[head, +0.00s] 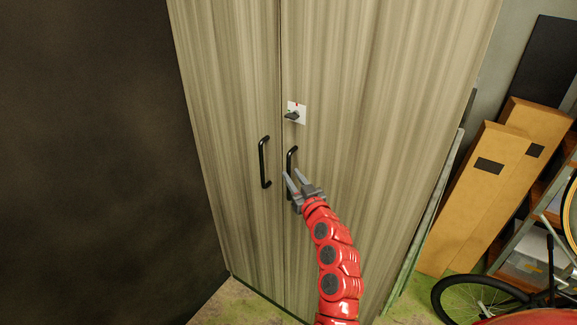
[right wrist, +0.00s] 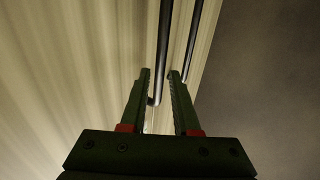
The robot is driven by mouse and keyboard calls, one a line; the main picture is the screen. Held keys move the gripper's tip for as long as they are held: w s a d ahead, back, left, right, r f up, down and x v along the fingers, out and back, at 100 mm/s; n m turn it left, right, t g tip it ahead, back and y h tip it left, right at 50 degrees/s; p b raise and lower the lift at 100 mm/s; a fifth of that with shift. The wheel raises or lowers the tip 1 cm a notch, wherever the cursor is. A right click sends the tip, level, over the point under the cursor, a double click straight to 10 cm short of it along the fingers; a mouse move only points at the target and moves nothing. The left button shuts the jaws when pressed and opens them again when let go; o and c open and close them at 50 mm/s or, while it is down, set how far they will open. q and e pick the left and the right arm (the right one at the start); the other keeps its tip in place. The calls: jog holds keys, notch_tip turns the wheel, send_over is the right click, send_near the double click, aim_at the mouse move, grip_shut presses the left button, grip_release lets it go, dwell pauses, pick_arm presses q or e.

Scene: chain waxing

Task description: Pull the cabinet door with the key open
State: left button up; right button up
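The tall wood-grain cabinet has two closed doors. The right door (head: 345,90) carries a white lock plate with a dark key (head: 292,116) in it. Below the key is that door's black bar handle (head: 291,160). My right gripper (head: 292,177) is at the lower part of this handle, with its fingers apart. In the right wrist view the handle (right wrist: 164,45) runs down between the two open fingers (right wrist: 160,74); I cannot tell whether either touches it. My left gripper is not in view.
The left door's black handle (head: 264,162) is close beside, and also shows in the right wrist view (right wrist: 193,40). A dark wall (head: 85,150) stands at the left. Cardboard boxes (head: 475,200) and a bicycle wheel (head: 478,300) are at the right.

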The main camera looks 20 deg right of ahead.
aim_at(290, 171)
jog(key=shift+w+a+p, duration=0.1)
jog(key=shift+w+p, duration=0.3)
jog(key=shift+w, duration=1.35)
grip_shut()
